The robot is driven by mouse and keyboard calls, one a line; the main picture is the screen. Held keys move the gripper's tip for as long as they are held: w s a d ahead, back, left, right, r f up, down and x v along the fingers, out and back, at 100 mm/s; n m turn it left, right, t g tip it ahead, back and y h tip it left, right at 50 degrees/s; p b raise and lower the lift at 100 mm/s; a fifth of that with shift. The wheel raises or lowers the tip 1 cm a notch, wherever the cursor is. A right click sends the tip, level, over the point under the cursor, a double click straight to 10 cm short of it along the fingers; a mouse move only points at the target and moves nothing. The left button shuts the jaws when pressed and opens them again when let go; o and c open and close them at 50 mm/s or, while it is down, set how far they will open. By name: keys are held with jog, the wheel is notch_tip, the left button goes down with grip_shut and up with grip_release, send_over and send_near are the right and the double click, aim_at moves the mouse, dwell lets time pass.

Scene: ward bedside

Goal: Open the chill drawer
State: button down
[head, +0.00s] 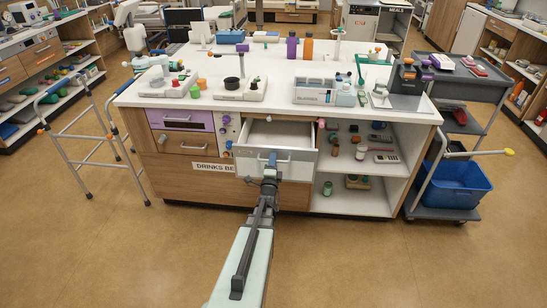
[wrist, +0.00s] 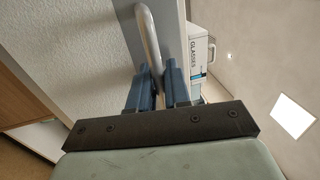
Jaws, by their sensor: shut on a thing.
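The chill drawer (head: 301,157) is a white drawer in the middle of the island's front, and it stands pulled out with its empty-looking inside showing from above. Its curved metal bar handle (wrist: 148,35) runs between my blue fingers in the wrist view. My gripper (head: 270,160) is at the drawer's front, shut on the handle. In the wrist view my gripper (wrist: 158,85) has one finger on each side of the bar.
A purple-fronted drawer (head: 185,119) and wooden drawer (head: 185,143) sit left of it. Open shelves (head: 380,190) with small items are on the right. A walking frame (head: 85,135) stands left, and a cart with a blue bin (head: 457,185) stands right. The floor in front is clear.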

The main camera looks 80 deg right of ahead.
jog(key=shift+a, duration=0.1)
jog(key=c, duration=1.3)
grip_release()
jog(key=shift+o, duration=0.2)
jog(key=a+f, duration=0.2)
jog(key=a, duration=1.1)
jog(key=shift+a+f, duration=0.3)
